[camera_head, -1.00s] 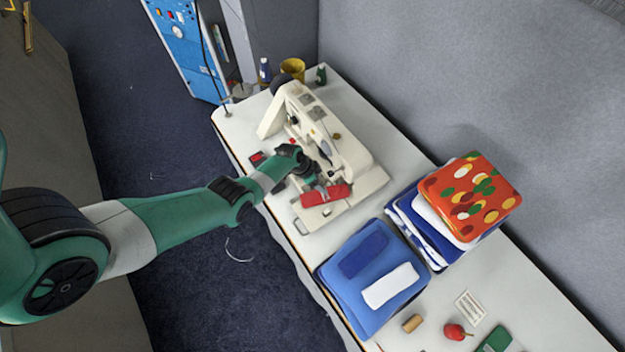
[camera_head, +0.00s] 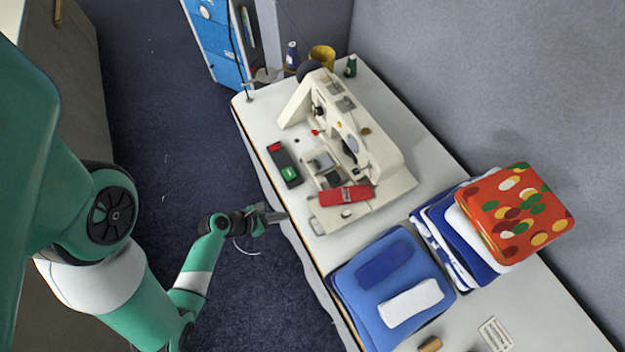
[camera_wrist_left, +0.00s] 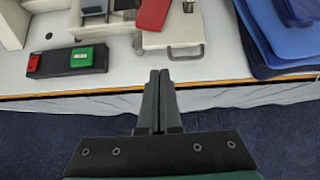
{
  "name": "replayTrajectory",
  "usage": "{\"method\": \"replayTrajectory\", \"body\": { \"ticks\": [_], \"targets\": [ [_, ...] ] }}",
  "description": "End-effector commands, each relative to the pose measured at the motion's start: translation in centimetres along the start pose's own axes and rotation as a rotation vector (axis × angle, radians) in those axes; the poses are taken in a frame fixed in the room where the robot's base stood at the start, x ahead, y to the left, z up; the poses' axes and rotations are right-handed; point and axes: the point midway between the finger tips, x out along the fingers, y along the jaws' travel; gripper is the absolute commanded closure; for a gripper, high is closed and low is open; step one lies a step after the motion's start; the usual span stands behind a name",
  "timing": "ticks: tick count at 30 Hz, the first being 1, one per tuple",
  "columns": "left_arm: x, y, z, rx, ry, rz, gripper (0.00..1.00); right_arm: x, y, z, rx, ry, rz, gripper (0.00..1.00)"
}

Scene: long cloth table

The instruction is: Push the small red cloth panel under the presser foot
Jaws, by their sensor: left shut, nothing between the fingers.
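The small red cloth panel (camera_head: 345,195) lies on the front part of the cream sewing machine (camera_head: 350,135), near the needle area. It also shows in the left wrist view (camera_wrist_left: 153,14), cut off by the top edge. The presser foot itself is too small to make out. My left gripper (camera_head: 272,214) is shut and empty, off the near edge of the table and apart from the panel. In the left wrist view its fingers (camera_wrist_left: 158,75) are together, pointing towards the machine's base plate (camera_wrist_left: 172,36). My right gripper is not in view.
A black switch box (camera_head: 285,165) with red and green buttons lies left of the machine. The table edge (camera_head: 290,228) is close to my gripper.

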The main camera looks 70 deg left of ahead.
Motion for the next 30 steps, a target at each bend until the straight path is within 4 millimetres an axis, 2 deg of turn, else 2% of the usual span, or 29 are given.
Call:
{"method": "replayTrajectory", "body": {
  "ticks": [4, 8, 19, 24, 30],
  "targets": [
    [0.9, 0.0, -0.2, 0.008, 0.002, -0.004, 1.00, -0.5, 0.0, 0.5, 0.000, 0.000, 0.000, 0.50],
    [2.7, -0.1, -0.4, 0.015, 0.002, -0.006, 1.00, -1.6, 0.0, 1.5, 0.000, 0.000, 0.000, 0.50],
    [10.4, 0.0, -0.1, 0.013, 0.001, -0.004, 1.00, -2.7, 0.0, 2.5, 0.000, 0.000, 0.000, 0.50],
    [12.1, 0.0, 2.1, 0.012, 0.001, -0.003, 1.00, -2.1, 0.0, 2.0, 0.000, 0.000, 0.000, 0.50],
    [12.9, 0.0, 2.8, 0.008, 0.001, -0.001, 1.00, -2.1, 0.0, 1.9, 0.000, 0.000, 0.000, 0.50]
  ]
}}
